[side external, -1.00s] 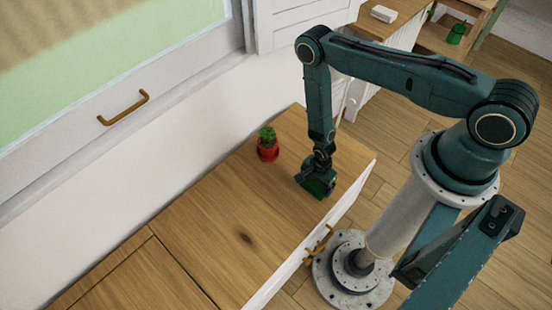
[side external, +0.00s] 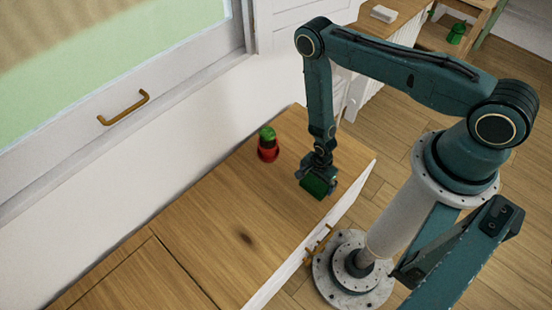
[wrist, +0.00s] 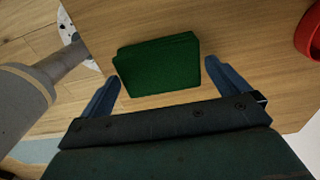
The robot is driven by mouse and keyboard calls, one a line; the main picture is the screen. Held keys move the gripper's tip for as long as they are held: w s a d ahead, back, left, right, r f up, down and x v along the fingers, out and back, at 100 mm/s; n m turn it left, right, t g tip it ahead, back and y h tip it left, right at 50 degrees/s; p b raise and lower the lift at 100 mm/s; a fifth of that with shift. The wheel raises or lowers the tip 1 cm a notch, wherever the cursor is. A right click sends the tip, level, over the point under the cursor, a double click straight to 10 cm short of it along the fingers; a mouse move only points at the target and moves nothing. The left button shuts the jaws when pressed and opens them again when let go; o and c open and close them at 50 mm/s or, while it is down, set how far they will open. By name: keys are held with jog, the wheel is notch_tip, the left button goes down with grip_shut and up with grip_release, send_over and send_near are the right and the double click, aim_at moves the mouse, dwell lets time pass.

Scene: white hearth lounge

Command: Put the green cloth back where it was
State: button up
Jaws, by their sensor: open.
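The green cloth (side external: 314,186) is a folded, dark green rectangular stack on the wooden cabinet top, close to its right front edge. My gripper (side external: 318,187) is over it, pointing down. In the wrist view the cloth (wrist: 158,65) lies between and just beyond the two blue fingers of my gripper (wrist: 163,72). The fingers are open, with a gap on each side of the cloth. I cannot tell how much height is between the fingertips and the cabinet top.
A red pot with a green top (side external: 268,150) stands left of my gripper; its red rim (wrist: 309,38) shows in the wrist view. The wooden top (side external: 205,240) is clear toward the lower left. A window wall runs along the left, and brass handles (side external: 319,240) are on the front.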

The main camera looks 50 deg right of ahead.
notch_tip(320, 180, up, 10)
dwell(0.6)
dwell(0.5)
jog(key=w+r+n+t, duration=0.1)
jog(key=w+r+n, duration=0.5)
jog(key=r, duration=1)
notch_tip(320, 180, up, 30)
jog(key=n+t, duration=0.3)
jog(key=n, duration=0.4)
send_over(315, 182)
jog(key=s+r+n+t, duration=0.1)
jog(key=s+r+n, duration=0.4)
jog(key=s, duration=0.6)
jog(key=shift+s+r+t, duration=0.3)
jog(key=shift+s+r, duration=0.1)
jog(key=shift+r, duration=0.65)
